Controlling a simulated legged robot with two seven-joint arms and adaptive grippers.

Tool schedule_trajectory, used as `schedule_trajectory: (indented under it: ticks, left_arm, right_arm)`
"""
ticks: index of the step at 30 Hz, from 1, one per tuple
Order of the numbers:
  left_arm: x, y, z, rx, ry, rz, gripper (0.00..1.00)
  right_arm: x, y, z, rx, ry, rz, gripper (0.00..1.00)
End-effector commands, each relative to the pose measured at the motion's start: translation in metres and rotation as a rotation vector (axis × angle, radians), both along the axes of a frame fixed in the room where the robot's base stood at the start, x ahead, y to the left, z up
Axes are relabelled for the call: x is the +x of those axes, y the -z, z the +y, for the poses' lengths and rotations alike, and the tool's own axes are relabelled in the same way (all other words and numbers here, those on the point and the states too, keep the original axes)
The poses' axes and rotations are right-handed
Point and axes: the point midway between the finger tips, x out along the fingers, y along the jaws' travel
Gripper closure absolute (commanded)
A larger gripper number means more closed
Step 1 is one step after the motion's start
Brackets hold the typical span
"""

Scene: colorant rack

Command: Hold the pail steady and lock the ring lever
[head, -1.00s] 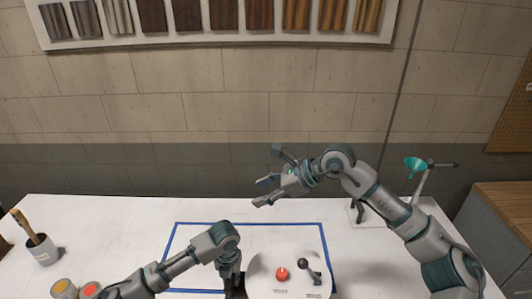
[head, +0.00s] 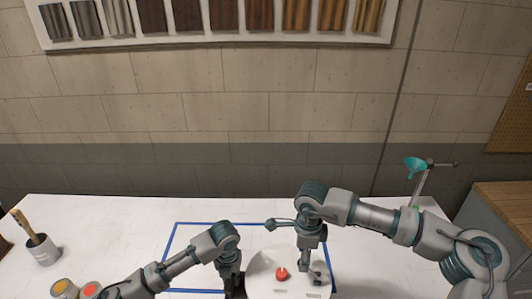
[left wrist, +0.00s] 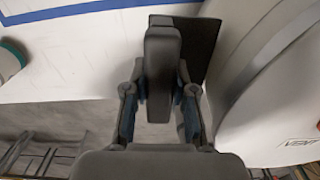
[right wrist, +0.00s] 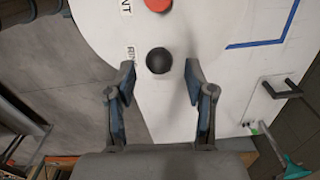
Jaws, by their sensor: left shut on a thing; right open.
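The white pail (head: 262,287) stands at the front of the table, its round lid facing up, with a red knob (head: 281,273) near the middle. The ring lever's black ball (right wrist: 159,61) shows in the right wrist view, near the lid's edge. My right gripper (right wrist: 160,75) is open, pointing down, with its fingers on either side of the ball and not closed on it. In the head view this gripper (head: 311,262) partly hides the lever. My left gripper (left wrist: 160,100) is shut on a dark grey handle (left wrist: 163,60) beside the pail's left side.
A blue outline (head: 200,224) marks the table around the pail. A brush cup (head: 42,250) and two small paint pots (head: 64,288) stand at the left. A stand with a teal funnel (head: 415,166) is at the back right. The table behind the pail is clear.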

Motion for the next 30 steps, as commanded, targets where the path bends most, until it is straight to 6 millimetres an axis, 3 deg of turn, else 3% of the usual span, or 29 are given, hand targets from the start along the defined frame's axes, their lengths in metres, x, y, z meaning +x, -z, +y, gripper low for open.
schedule_trajectory:
  ticks: [9,21,27,30]
  left_arm:
    - [-0.001,0.001,0.001,0.002,0.0,0.003,1.0]
    - [-0.001,0.001,0.001,0.002,-0.001,0.003,1.0]
    - [0.0,0.001,0.001,0.002,0.0,0.003,1.0]
    - [0.0,0.001,0.001,0.002,0.0,0.003,1.0]
  right_arm:
    - [0.0,0.036,0.001,0.001,-0.002,0.001,0.46]
    - [0.0,0.041,0.001,0.002,-0.001,0.0,0.46]
    - [0.0,0.041,0.001,0.002,-0.001,0.0,0.96]
    - [0.0,0.041,0.001,0.002,-0.001,0.0,1.0]
